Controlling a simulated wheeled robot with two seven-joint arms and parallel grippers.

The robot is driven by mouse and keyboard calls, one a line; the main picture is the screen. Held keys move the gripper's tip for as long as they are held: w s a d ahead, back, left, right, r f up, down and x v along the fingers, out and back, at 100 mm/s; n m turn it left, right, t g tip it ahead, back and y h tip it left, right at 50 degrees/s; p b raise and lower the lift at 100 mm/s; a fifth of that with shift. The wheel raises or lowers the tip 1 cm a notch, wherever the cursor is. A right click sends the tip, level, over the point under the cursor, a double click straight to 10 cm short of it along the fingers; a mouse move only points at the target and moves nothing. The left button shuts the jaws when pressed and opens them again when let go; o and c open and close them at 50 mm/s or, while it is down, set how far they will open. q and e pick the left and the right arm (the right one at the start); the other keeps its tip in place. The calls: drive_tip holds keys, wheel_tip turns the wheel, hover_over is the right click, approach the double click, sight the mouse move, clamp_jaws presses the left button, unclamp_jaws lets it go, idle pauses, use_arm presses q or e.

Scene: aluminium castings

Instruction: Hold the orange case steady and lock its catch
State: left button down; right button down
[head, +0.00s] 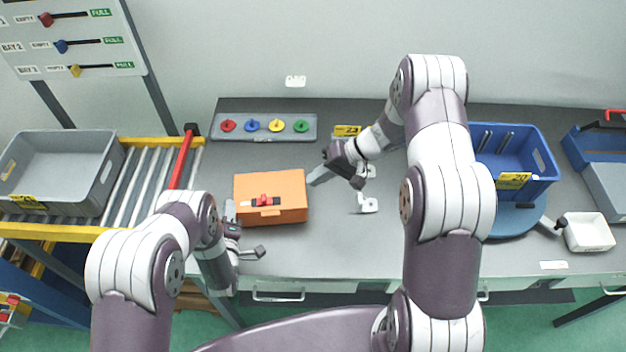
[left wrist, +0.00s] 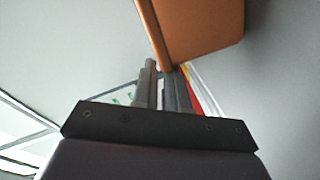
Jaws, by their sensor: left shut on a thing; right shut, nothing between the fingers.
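The orange case (head: 285,187) sits on the grey worktop with its lid down. A red catch (head: 264,199) is on a dark and white strip along its front side; I cannot tell whether it is locked. My left gripper (head: 230,207) is at the case's left side, shut on its edge. In the left wrist view the case (left wrist: 205,30) fills the top, its lower corner by the left fingertips (left wrist: 165,75). My right gripper (head: 314,181) is shut and empty, close to the case's right side; contact there is unclear.
A tray of coloured knobs (head: 264,137) lies behind the case. A roller conveyor (head: 150,185) with a grey bin (head: 60,140) is at left. A blue crate (head: 535,150) and a white box (head: 588,232) stand at right. Small white pieces (head: 369,205) lie right of the case.

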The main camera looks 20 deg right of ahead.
use_arm(q)
drive_tip(key=shift+s+a+f+g, duration=0.1)
drive_tip(key=shift+s+f+g, duration=0.1)
drive_tip(key=shift+s+f, duration=0.3)
drive_tip(key=shift+s+a+f+g, duration=0.1)
drive_tip(key=shift+s+f+g, duration=0.15)
drive_tip(key=shift+f, duration=0.4)
use_arm(e)
drive_tip(key=shift+f, duration=0.2)
use_arm(q)
drive_tip(key=c, duration=1.4)
unclamp_jaws()
drive_tip(key=o, duration=0.3)
drive_tip(key=shift+w+d+f, duration=0.1)
drive_tip(key=shift+w, duration=0.2)
use_arm(e)
drive_tip(key=shift+w+d+f, duration=0.1)
drive_tip(key=shift+w+d, duration=0.05)
drive_tip(key=shift+w, duration=0.15)
